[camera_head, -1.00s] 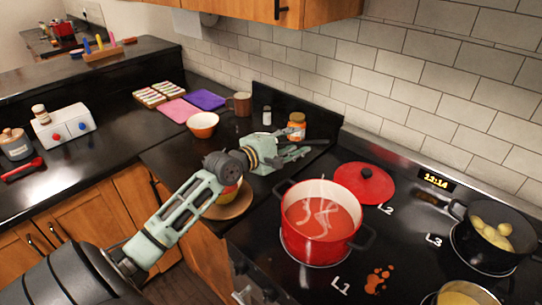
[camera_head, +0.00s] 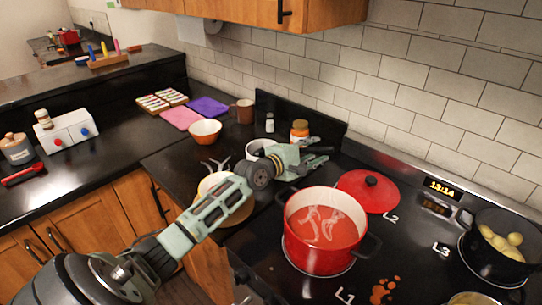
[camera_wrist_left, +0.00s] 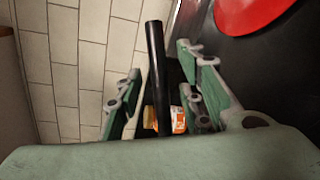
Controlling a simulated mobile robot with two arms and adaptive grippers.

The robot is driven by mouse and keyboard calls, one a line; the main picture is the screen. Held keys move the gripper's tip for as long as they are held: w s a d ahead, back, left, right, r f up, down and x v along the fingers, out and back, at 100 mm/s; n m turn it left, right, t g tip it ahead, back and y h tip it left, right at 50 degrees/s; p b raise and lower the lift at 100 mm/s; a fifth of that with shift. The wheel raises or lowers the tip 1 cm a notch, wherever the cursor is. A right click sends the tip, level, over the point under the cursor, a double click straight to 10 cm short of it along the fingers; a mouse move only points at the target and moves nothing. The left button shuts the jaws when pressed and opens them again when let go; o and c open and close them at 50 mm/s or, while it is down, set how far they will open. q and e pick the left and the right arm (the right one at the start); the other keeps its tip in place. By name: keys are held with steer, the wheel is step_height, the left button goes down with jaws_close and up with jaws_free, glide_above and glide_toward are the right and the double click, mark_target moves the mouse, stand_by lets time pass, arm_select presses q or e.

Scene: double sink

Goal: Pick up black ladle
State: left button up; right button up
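An orange-labelled jar (camera_head: 299,130) stands just behind the gripper. The gripper and wrist hide part of the counter. My right gripper is not in view.
A red pot (camera_head: 325,232) stands on the stove, with its red lid (camera_head: 367,192) behind it. A grey-white container (camera_head: 258,148) is beside my left wrist, and an orange bowl (camera_head: 205,131) is farther left. A black pot (camera_head: 505,240) of yellow food stands at right.

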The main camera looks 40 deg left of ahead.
arm_select(q)
steer(key=shift+w, duration=0.25)
steer(key=shift+c, duration=0.5)
jaws_close()
